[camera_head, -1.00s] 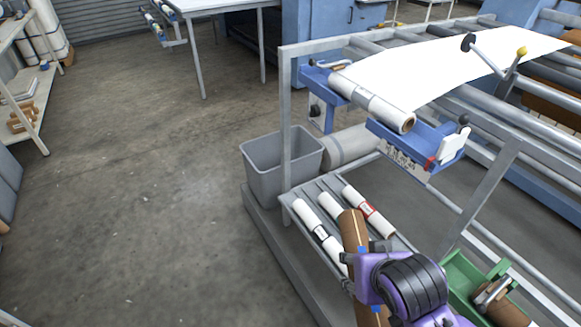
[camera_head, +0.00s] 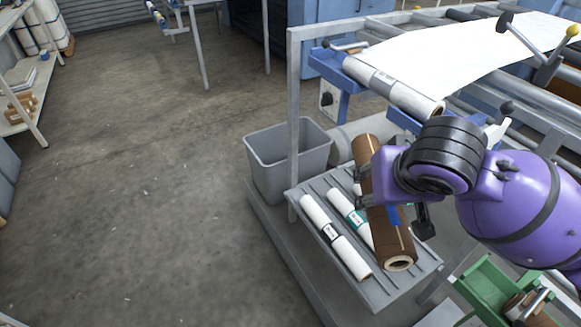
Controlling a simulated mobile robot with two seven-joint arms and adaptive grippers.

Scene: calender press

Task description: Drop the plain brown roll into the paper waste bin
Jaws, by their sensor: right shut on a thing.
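The plain brown roll (camera_head: 397,243) is a long dark brown tube with a pale ring at its near end. My right gripper (camera_head: 394,212) is shut on it around its middle, one finger showing at each side. The roll appears held above the slatted shelf, over the white rolls there. My left gripper is not in view.
White rolls with a black band (camera_head: 333,236) and a green band (camera_head: 352,217) lie on the slatted shelf (camera_head: 375,292). A grey frame post (camera_head: 293,110) rises beside the bin. A green holder (camera_head: 489,287) is at lower right. The floor at left is clear.

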